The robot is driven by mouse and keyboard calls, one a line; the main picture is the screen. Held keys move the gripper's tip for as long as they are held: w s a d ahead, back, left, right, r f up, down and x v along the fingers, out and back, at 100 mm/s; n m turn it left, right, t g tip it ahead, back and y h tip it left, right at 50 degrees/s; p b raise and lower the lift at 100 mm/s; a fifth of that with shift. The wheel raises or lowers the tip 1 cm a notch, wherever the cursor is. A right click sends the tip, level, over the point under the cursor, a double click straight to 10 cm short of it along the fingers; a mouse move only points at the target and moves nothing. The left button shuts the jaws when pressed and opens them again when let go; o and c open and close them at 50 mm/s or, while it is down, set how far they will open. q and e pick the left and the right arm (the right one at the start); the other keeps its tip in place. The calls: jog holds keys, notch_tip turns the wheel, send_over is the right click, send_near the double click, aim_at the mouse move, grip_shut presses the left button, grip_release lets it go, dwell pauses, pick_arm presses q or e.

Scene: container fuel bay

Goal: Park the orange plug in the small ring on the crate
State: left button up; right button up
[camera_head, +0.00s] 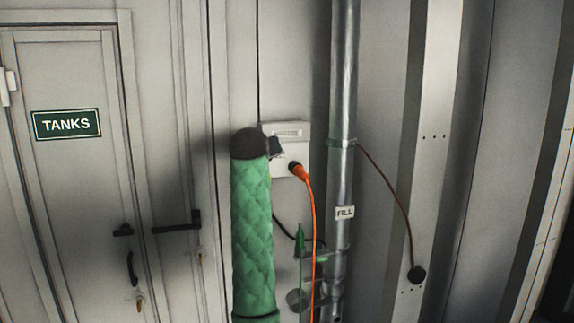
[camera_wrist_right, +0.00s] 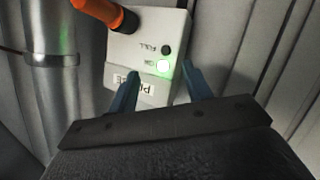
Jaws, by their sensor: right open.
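The orange plug (camera_head: 298,169) sits in the lower part of the pale wall box (camera_head: 290,132), its orange cable hanging down. In the right wrist view the plug (camera_wrist_right: 103,12) is at the top left, on the box (camera_wrist_right: 133,50). My right gripper (camera_wrist_right: 160,70) is open and empty, its two blue fingers in front of the box's labelled end, near a lit green lamp and apart from the plug. In the head view my green padded arm hides most of that gripper. My left gripper, the ring and the crate are not seen.
A vertical metal pipe (camera_head: 343,100) with a FILL tag stands just right of the box. A thin brown line (camera_head: 395,190) runs from it to a black knob (camera_head: 417,274). A grey door (camera_head: 70,170) marked TANKS is at the left. Brackets and a green pointed thing crowd the pipe's foot.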

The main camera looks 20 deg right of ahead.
aim_at(299, 172)
jog(key=d+f+n+g+h, duration=0.1)
jog(key=d, duration=0.1)
jog(key=d+f+n+g+h+p, duration=0.1)
jog(key=d, duration=0.1)
jog(key=s+d+f+n+g+h+p, duration=0.1)
jog(key=d+f+g, duration=0.1)
jog(key=d, duration=0.1)
jog(key=shift+f+h, duration=0.1)
jog(key=shift+h, duration=0.2)
jog(key=p+x, duration=0.2)
jog(key=x, duration=0.1)
jog(key=shift+d+f, duration=0.1)
pick_arm(q)
jog(key=s+a+f+t, duration=0.1)
jog(key=s+a+t, duration=0.1)
jog(key=s, duration=0.6)
jog(key=shift+s, duration=0.4)
pick_arm(e)
jog(key=shift+x, duration=0.9)
jog(key=shift+f, duration=0.1)
jog(key=c, duration=1.1)
